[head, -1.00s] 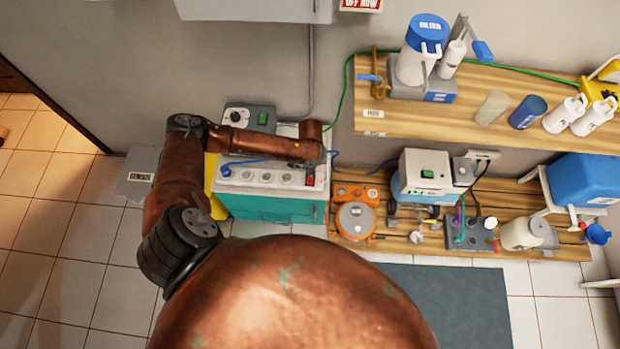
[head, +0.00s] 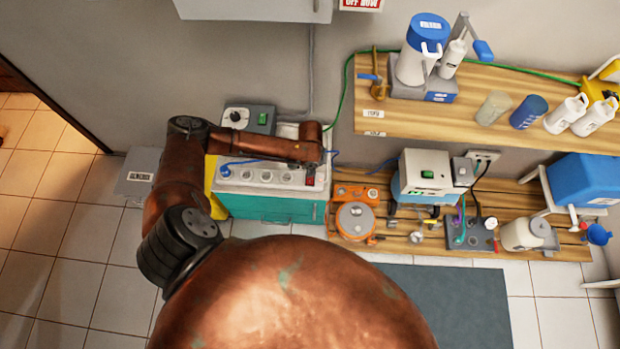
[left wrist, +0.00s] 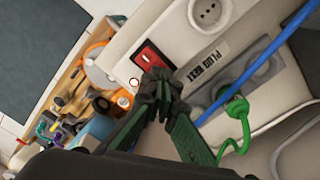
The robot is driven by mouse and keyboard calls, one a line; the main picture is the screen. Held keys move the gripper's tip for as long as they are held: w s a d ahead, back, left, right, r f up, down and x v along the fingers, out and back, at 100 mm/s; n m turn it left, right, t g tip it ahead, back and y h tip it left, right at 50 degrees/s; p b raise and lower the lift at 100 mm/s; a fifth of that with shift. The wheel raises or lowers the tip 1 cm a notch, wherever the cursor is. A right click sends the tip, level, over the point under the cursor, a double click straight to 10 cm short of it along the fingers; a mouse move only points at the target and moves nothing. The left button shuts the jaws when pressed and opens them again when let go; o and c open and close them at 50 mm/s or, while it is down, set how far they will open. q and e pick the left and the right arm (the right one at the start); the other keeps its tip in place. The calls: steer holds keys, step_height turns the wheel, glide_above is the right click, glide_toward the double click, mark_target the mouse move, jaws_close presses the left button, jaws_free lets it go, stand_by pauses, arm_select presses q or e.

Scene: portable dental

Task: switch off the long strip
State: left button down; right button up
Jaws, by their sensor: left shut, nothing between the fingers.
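The long strip (head: 243,176) is a white power strip with a row of round sockets. It lies on top of the teal cabinet, with a red switch (head: 310,181) at its right end. The left wrist view shows the red rocker switch (left wrist: 153,61) in a dark frame, beside a small round red-rimmed light (left wrist: 134,82) and a socket (left wrist: 208,12). My left gripper (left wrist: 163,82) is shut and empty, its tips close to the switch's lower edge; I cannot tell whether they touch. In the head view, my arm hides the gripper. My right gripper is not in view.
A blue cord (head: 240,162) runs along the strip; a green plug (left wrist: 236,106) sits behind it. A grey box with a green switch (head: 262,118) stands behind. An orange device (head: 355,220) sits to the right on the lower wooden shelf. The upper shelf (head: 455,122) holds bottles.

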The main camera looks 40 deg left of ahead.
arm_select(q)
steer(key=shift+f, duration=0.65)
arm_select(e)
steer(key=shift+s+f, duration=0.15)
arm_select(q)
steer(key=shift+r, duration=0.1)
step_height(320, 180, up, 7)
steer(key=p, duration=0.7)
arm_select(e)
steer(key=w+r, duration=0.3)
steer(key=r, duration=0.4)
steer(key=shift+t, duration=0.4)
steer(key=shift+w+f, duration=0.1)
